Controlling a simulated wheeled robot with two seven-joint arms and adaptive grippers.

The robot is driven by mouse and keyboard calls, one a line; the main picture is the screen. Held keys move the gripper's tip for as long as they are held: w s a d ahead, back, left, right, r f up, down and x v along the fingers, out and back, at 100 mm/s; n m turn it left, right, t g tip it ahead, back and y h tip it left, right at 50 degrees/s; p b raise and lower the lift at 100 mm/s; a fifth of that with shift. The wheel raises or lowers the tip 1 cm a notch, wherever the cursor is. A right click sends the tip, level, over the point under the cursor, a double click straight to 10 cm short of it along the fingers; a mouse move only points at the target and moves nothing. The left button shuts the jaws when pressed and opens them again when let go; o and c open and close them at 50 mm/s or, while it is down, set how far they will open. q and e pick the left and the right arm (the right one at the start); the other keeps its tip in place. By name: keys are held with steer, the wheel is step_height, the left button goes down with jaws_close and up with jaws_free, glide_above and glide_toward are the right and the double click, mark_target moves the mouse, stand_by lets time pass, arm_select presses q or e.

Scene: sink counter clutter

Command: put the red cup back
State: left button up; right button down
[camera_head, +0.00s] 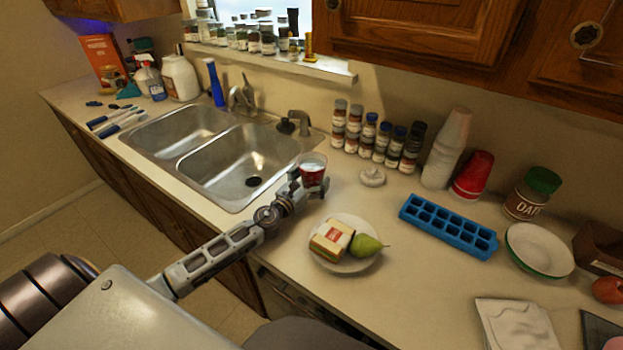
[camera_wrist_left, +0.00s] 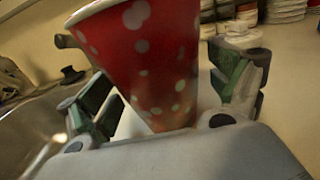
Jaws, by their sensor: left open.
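A red cup with pale dots and a white rim (camera_head: 313,171) stands on the counter just right of the sink. In the left wrist view the red cup (camera_wrist_left: 152,62) fills the middle, its narrow base low between the fingers. My left gripper (camera_head: 309,184) is open, with one finger on each side of the cup; it also shows in the left wrist view (camera_wrist_left: 160,108). A gap shows between the cup and the right finger; contact on the left side is hard to tell. A second red cup or cup stack (camera_head: 472,176) stands upside down farther right, beside stacked white cups (camera_head: 446,148).
The double sink (camera_head: 235,166) lies left of the cup. A plate (camera_head: 345,266) with a sandwich (camera_head: 331,238) and a pear (camera_head: 366,246) is in front. Spice jars (camera_head: 380,140) line the wall. A blue ice tray (camera_head: 447,226) lies to the right.

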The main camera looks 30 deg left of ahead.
arm_select(q)
steer(key=shift+s+d+f, duration=0.1)
steer(key=shift+f, duration=0.25)
steer(key=shift+r, duration=0.1)
